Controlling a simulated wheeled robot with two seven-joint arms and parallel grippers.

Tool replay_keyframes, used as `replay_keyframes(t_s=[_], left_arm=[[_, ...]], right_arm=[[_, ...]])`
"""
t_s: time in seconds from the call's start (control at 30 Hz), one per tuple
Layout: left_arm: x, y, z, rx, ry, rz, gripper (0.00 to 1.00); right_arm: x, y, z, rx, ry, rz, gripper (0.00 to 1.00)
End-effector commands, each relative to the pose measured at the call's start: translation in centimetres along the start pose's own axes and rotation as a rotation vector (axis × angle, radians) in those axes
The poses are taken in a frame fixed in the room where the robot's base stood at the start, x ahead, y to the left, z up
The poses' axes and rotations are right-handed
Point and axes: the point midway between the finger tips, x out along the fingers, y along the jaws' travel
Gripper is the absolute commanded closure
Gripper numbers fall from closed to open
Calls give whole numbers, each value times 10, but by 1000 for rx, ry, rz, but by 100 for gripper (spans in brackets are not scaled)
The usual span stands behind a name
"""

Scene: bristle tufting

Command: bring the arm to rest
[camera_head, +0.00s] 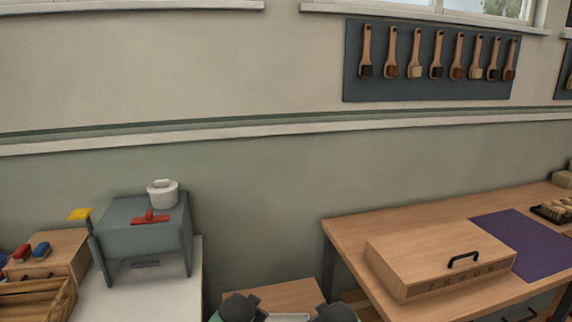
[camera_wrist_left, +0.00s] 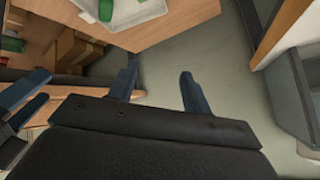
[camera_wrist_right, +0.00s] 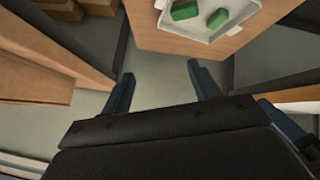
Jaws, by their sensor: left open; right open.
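My left gripper shows in the left wrist view (camera_wrist_left: 158,88). Its two fingers are apart with nothing between them, over the floor beside a small wooden table. My right gripper shows in the right wrist view (camera_wrist_right: 160,88). Its fingers are also apart and empty, with floor and the edge of the small wooden table (camera_wrist_right: 180,42) beyond them. In the head view only dark rounded parts of my arms show at the bottom edge, and the gripper fingers are not visible there.
A white tray (camera_wrist_right: 242,15) with green blocks lies on the small table. A wooden bench (camera_head: 345,228) with a wooden case (camera_head: 425,255) and purple mat (camera_head: 522,240) stands right. A grey machine (camera_head: 140,220) with a white pot (camera_head: 162,193) stands left. Brushes hang on a wall board (camera_head: 430,90).

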Motion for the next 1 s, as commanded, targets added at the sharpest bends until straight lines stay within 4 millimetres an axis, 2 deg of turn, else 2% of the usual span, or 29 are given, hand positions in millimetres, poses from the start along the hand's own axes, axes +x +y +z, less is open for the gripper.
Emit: replay_keyframes(t_s=[0.03,0.17,0.37,0.57,0.77,1.0], left_arm=[[2,6,19,-28,-18,5,51],[5,14,63,-92,-61,10,51],[7,35,139,-187,-145,27,51],[2,66,221,-276,-242,60,51],[-10,107,307,-351,-353,96,51],[-40,175,405,-411,-494,155,51]], right_arm=[[2,-5,19,26,-17,-5,39],[4,-14,61,85,-58,-10,39],[6,-35,134,171,-139,-27,39],[2,-64,211,254,-231,-59,39],[-8,-102,294,324,-336,-94,39],[-34,-164,389,380,-469,-149,39]])
